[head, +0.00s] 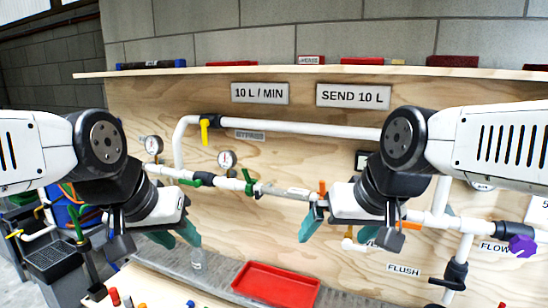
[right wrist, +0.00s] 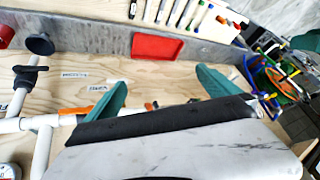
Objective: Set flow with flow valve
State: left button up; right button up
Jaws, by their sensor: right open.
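The flow valve's purple knob (head: 522,246) is on the pipework at the far right in the head view, beside the FLOW label (head: 495,247). My right gripper (head: 338,238) is open and empty in front of the board, well to the left of the purple knob. Its two teal fingers stand apart in the right wrist view (right wrist: 160,82). My left gripper (head: 176,240) hangs at the left with its teal fingers apart and nothing between them, away from the valve. A dark round knob (right wrist: 40,44) shows at the left of the wrist view; I cannot tell which valve it belongs to.
White pipes (head: 300,128) with gauges and coloured valve handles run across the plywood board. A black-handled valve (head: 455,274) sits by the FLUSH label (head: 403,270), left of and below the purple knob. A red tray (head: 276,286) lies below the board.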

aim_at(522, 245)
jog(key=z, duration=2.05)
